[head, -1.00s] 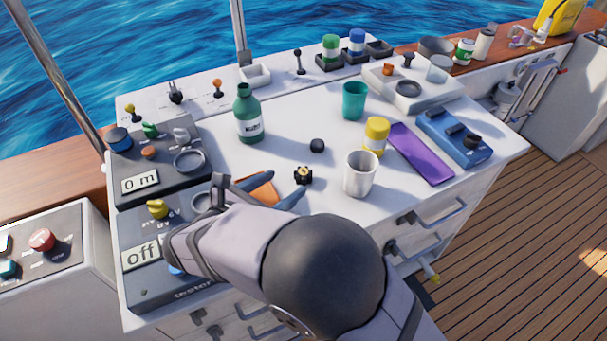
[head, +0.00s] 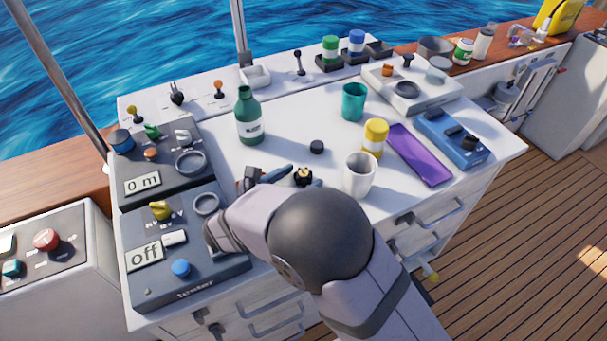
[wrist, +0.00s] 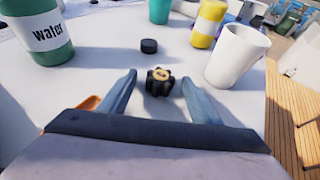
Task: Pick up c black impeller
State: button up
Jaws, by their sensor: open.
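The black impeller (head: 303,175) sits on the white worktop, left of the white cup. In the wrist view the impeller (wrist: 159,81) is a small ribbed black piece with a gold centre. It lies between and slightly beyond the two blue-grey fingertips of my gripper (wrist: 160,82). My gripper is open and empty, with the fingers on either side and apart from the impeller. In the head view my own arm hides most of the gripper (head: 282,176).
A white cup (head: 360,175) stands close to the right of the impeller. A small black cap (head: 317,147) lies behind it. A green bottle (head: 249,118), a yellow jar (head: 375,138) and a teal cup (head: 354,102) stand farther back. An orange item (wrist: 88,103) is partly hidden beside the left finger.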

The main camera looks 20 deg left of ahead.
jog(key=c, duration=1.1)
jog(key=shift+r, duration=0.1)
jog(key=shift+c, duration=0.2)
